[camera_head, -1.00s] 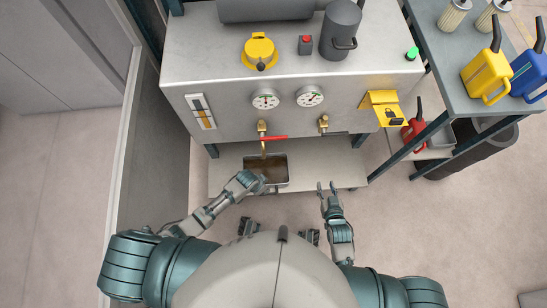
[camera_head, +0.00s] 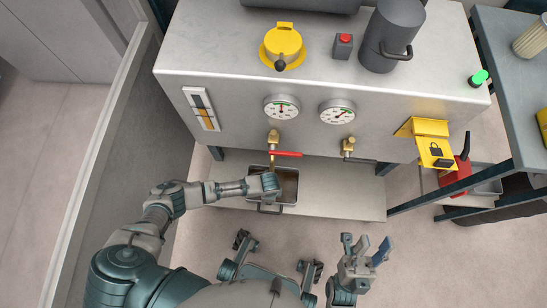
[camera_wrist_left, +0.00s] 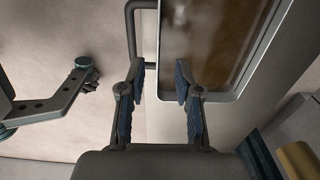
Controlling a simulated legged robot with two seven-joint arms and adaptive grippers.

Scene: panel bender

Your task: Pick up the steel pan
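The steel pan (camera_head: 286,204) is a grey rectangular tray with brown liquid inside. It sits on the low shelf under the machine, with a bar handle (camera_head: 268,211) on its front side. My left gripper (camera_head: 268,186) is over the pan's left part and hides some of it. In the left wrist view my left gripper (camera_wrist_left: 160,68) is open, with one fingertip by the handle (camera_wrist_left: 130,35) and the other by the pan's rim (camera_wrist_left: 258,60). Contact cannot be told. My right gripper (camera_head: 366,245) is open and empty, right of the pan over the floor.
A brass valve with a red lever (camera_head: 285,154) hangs just above the pan. A second brass valve (camera_head: 348,148) and a yellow lockout box (camera_head: 434,150) are to the right. The shelf (camera_head: 340,185) right of the pan is clear. A wall panel (camera_head: 110,150) stands left.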

